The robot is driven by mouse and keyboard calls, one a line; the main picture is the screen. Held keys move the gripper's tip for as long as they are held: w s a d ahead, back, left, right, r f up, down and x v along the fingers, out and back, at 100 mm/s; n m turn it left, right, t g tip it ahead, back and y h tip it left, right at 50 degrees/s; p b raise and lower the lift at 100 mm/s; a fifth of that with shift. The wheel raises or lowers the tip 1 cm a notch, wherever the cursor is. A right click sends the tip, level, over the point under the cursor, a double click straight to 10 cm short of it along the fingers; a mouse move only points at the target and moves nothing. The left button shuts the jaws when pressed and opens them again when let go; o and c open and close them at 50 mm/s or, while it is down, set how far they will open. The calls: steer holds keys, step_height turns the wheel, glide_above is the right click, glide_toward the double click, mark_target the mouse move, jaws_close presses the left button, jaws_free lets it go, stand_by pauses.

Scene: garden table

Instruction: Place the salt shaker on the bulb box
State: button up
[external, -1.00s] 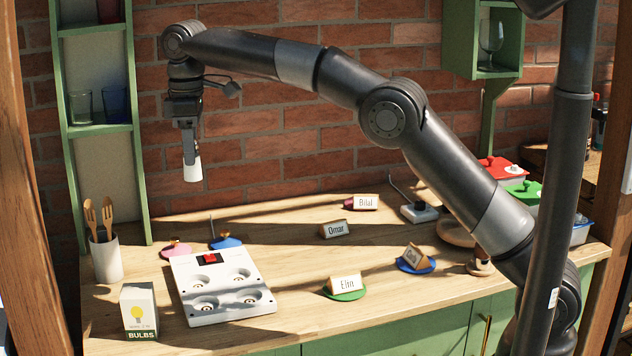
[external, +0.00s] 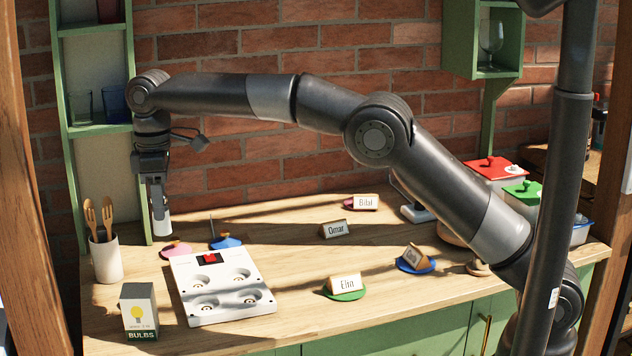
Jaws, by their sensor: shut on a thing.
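The bulb box (external: 138,312) is a small upright carton with a yellow bulb picture and the word BULBS, at the front left of the table. My gripper (external: 158,204) points down above the back left of the table. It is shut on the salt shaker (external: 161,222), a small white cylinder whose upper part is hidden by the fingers. The shaker hangs upright, behind the bulb box and a little to its right, higher than the box.
A white cup with wooden utensils (external: 105,256) stands left of my gripper. A white panel with round sockets (external: 222,285) lies right of the box. Pink (external: 175,250) and blue (external: 226,241) lids lie behind it. A green shelf (external: 97,130) rises at the back left. Name cards stand further right.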

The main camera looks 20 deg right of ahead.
steer(key=shift+s+a+f, duration=0.65)
steer(key=shift+a+f, duration=0.55)
steer(key=shift+f, duration=0.25)
steer(key=shift+s+a+f, duration=0.6)
steer(key=shift+a+f, duration=0.6)
steer(key=shift+f, duration=0.3)
steer(key=shift+s+a+f, duration=0.65)
steer(key=shift+a+f, duration=0.55)
steer(key=shift+f, duration=0.25)
steer(key=shift+f, duration=0.15)
steer(key=o, duration=1)
steer(key=shift+r, duration=3.9)
steer(key=shift+w, duration=0.1)
